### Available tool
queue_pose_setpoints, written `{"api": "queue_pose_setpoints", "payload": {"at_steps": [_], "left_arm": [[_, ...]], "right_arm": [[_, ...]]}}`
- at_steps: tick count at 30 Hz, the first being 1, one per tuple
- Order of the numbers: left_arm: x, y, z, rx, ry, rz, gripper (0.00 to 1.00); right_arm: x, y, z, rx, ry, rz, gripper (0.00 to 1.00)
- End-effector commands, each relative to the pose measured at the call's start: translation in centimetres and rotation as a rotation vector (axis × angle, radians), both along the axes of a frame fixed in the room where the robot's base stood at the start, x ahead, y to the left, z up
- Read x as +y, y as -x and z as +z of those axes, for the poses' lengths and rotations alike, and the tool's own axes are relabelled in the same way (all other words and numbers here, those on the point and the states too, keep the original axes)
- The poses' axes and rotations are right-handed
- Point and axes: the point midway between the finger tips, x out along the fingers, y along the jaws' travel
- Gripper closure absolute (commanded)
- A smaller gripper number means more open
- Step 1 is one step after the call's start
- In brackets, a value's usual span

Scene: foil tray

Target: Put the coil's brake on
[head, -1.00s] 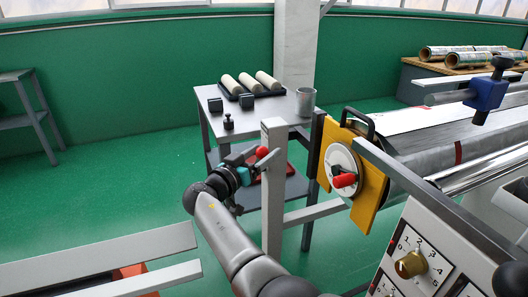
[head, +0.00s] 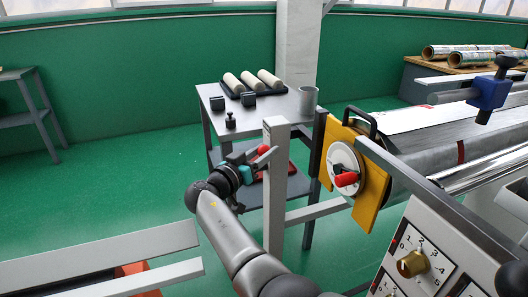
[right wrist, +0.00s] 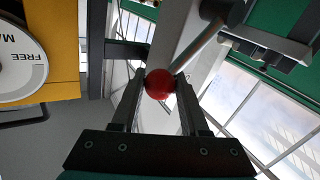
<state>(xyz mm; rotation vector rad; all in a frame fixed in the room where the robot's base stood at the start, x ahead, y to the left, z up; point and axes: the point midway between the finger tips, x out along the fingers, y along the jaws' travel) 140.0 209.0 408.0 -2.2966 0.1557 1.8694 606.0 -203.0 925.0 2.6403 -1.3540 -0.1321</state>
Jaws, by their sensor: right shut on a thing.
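The coil (head: 440,143) is a wide silver roll at the right, with a yellow end plate (head: 374,190). The plate carries a white disc with a red handle (head: 347,179); part of the disc shows in the right wrist view (right wrist: 18,68), with the word FREE on it. A red ball knob (head: 263,150) on a grey lever stands at the pale post (head: 275,205), left of the coil. My right gripper (head: 257,157) is shut on this knob; the wrist view shows the knob (right wrist: 159,84) between both fingertips. My left gripper is not in view.
A grey table (head: 278,106) behind the post bears cream rollers (head: 252,80), small dark blocks and a metal cup (head: 308,100). A control panel with a brass dial (head: 412,263) is at the lower right. Green floor at the left is open.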

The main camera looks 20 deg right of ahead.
Motion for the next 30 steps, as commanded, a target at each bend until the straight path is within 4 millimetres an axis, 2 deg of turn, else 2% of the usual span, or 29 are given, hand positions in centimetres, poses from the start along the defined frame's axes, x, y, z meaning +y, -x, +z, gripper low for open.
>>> {"api": "queue_pose_setpoints", "payload": {"at_steps": [21, 30], "left_arm": [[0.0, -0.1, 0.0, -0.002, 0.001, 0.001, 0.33], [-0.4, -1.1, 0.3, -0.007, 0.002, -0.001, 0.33]], "right_arm": [[-0.1, 0.0, 0.2, 0.000, 0.001, -0.003, 1.00], [-0.1, -1.1, 0.8, 0.108, 0.005, -0.002, 1.00]]}}
